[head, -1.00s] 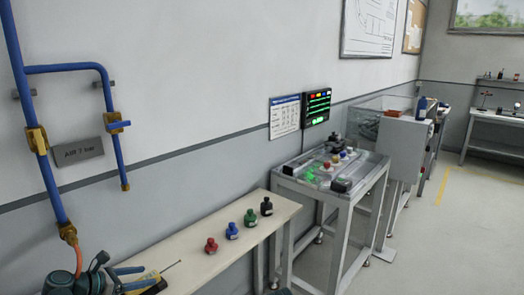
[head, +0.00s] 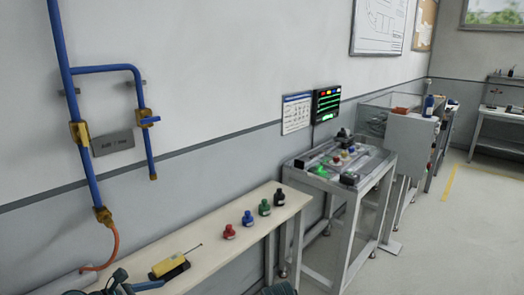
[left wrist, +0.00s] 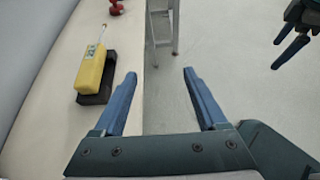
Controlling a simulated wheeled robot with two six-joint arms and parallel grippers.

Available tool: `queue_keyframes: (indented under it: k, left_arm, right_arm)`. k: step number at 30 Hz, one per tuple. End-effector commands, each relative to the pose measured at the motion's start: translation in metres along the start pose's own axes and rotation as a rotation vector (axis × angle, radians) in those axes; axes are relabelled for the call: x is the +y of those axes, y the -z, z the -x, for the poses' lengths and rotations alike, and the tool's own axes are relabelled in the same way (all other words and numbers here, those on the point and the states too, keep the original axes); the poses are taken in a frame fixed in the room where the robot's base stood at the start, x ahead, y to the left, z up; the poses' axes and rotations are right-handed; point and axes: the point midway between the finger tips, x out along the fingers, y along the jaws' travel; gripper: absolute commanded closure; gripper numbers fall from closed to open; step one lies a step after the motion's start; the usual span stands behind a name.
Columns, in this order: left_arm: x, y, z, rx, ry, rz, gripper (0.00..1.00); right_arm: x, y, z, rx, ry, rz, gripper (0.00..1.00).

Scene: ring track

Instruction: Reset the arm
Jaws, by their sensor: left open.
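My left gripper (left wrist: 158,76) is open and empty in the left wrist view. Its blue fingers hang beside the bench's edge, the left one over the bench top and the right one over the floor. In the head view only a small part of it (head: 146,286) shows at the bottom left. In the left wrist view, part of my right gripper (left wrist: 290,38) shows at the top right, over the floor; its opening is unclear. In the head view a dark piece of my right arm shows at the bottom edge.
A pale bench (head: 210,255) runs along the wall. On it lie a yellow device (head: 169,266) on a black base and several small bottles, including a red one (head: 229,231). A metal-framed station (head: 345,185) stands beyond. Blue pipes (head: 84,160) are on the left wall. Floor at right is clear.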

Motion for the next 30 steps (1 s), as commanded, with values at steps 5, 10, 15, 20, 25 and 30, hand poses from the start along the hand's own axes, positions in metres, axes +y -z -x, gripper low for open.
queue_keyframes:
  k: [5,10,15,20,25,30]
  left_arm:
    - [0.026,-0.025,0.014,-0.017,0.005,-0.009,0.25]
    - [0.047,-0.044,0.026,-0.034,0.013,-0.019,0.25]
    - [0.069,-0.062,0.039,-0.052,0.02,-0.03,0.25]
    - [0.081,-0.072,0.047,-0.064,0.025,-0.039,0.25]
    - [0.084,-0.074,0.049,-0.069,0.027,-0.042,0.25]
    - [0.083,-0.073,0.048,-0.069,0.027,-0.042,0.25]
  right_arm:
    - [0.002,-0.001,0.025,0.0,0.0,0.0,0.0]
    - [0.004,-0.003,0.044,0.0,0.0,0.0,0.0]
    - [0.006,-0.004,0.063,0.0,0.0,-0.001,0.0]
    - [0.007,-0.004,0.073,0.0,0.0,-0.001,0.0]
    - [0.007,-0.004,0.074,0.0,0.0,-0.001,0.0]
    - [0.007,-0.004,0.073,0.0,0.0,-0.001,0.0]
